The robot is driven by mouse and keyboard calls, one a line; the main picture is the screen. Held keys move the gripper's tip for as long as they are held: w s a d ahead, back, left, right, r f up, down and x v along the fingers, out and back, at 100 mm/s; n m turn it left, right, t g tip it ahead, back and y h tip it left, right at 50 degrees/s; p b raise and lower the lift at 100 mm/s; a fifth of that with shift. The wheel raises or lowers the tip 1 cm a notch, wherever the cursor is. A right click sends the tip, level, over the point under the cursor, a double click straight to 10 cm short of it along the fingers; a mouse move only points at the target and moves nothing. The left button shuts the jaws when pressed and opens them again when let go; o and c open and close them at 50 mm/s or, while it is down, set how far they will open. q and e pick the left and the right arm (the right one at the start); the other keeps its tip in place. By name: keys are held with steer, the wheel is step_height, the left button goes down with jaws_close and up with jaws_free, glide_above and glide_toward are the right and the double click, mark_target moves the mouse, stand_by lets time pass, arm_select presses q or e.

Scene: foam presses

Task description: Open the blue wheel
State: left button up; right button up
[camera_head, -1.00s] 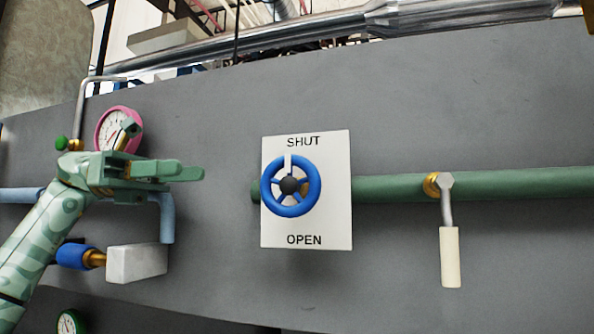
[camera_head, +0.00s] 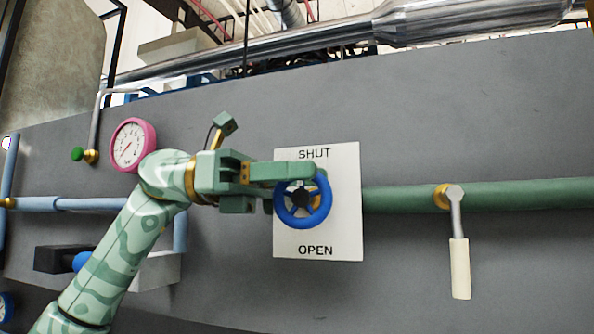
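The blue wheel (camera_head: 305,221) is mounted in front of a white plate (camera_head: 345,235) on the grey wall. The plate reads SHUT above the wheel and OPEN below it. My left gripper (camera_head: 300,180) reaches in from the left, with its fingers at the wheel's upper left rim. One finger overlaps the top of the rim and hides the wheel's white mark, if it is still at the top. I cannot tell whether the fingers touch the rim or how far apart they are. My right gripper is not in view.
A green pipe (camera_head: 405,198) runs right from the plate to a valve with a cream lever handle (camera_head: 460,268) hanging down. A pink-rimmed gauge (camera_head: 132,145) and a light blue pipe (camera_head: 95,204) are at left.

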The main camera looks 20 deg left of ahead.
arm_select(q)
jaws_close()
